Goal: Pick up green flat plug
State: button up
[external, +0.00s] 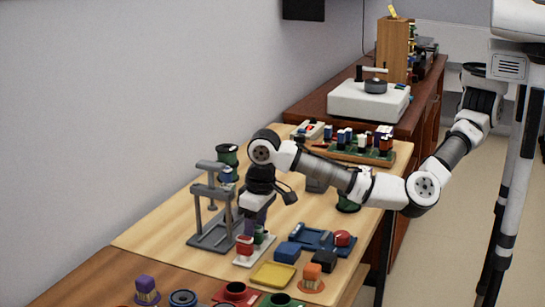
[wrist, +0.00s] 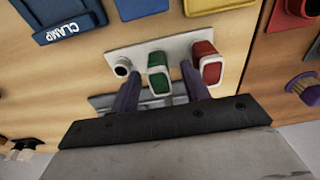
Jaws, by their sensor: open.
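The green flat plug (wrist: 158,77) stands on a white plate (wrist: 183,43) in the wrist view, between a dark round socket (wrist: 122,67) and a red plug (wrist: 209,63). My gripper (wrist: 160,73) is open. Its two purple fingers are on either side of the green plug, with gaps visible; I cannot tell their exact height beside it. The right finger is between the green and red plugs. In the external view my gripper (external: 252,222) points down over the plate (external: 254,250), and the green plug (external: 259,235) is partly hidden by it.
A grey press-like stand (external: 212,210) is close on the left of my gripper. A blue tray (external: 316,238), a blue block (external: 287,252) and a yellow tray (external: 273,275) lie to the right and front. A green spool (external: 228,154) stands behind.

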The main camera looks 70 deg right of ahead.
jog(key=shift+f, duration=0.2)
grip_shut()
jog(key=shift+r, duration=0.1)
